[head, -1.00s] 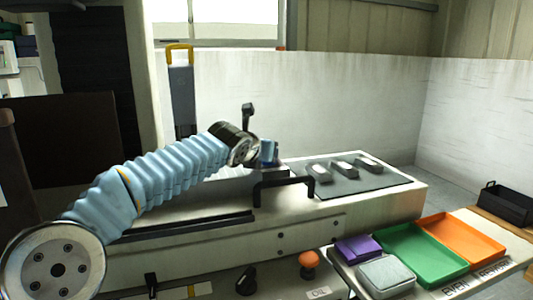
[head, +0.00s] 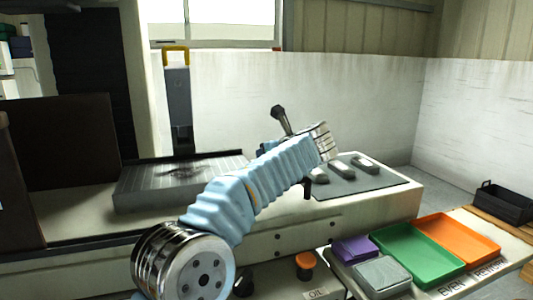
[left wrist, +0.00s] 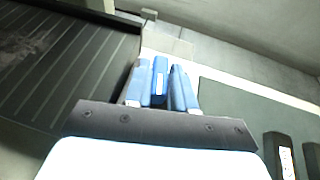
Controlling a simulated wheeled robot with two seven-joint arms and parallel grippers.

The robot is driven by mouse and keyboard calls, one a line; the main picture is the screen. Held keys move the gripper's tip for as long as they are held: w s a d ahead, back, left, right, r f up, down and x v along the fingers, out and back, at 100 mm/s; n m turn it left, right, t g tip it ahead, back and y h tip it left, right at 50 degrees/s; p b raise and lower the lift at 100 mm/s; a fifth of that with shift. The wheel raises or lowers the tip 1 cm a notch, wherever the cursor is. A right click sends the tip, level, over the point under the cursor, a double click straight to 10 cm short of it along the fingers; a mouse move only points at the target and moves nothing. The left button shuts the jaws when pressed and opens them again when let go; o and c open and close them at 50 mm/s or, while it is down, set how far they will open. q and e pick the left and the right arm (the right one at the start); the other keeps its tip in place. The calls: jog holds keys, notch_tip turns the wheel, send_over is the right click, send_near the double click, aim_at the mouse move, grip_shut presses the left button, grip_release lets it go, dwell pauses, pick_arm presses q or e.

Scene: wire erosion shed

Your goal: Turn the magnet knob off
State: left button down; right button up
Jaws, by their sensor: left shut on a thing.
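My left gripper (left wrist: 158,72) shows in the left wrist view with its two blue fingers closed around a narrow blue piece (left wrist: 160,88). This piece appears to be the magnet knob; its base and pointing direction are hidden. The grey ribbed magnetic chuck (head: 140,192) lies on the machine bed in the head view, and its dark ribbed top (left wrist: 50,60) shows beside the fingers in the left wrist view. In the head view my left arm covers the chuck's right end, and the gripper fingers are hidden. My right gripper is not in view.
A grey mat (head: 385,187) with several small dark blocks lies right of the arm. A black bar handle (head: 307,190) is mostly hidden by my arm. An orange button (head: 305,259), a green tray (head: 455,270) and an orange tray (head: 489,246) are at the front right.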

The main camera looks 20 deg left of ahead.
pick_arm(q)
jog(key=shift+w+d+n+g+y, duration=0.1)
jog(key=shift+w+n+g+y, duration=0.05)
jog(key=shift+n+g+y, duration=0.85)
jog(key=shift+n, duration=0.3)
jog(key=c, duration=1)
grip_release()
jog(key=shift+c, duration=0.2)
jog(key=shift+g, duration=0.3)
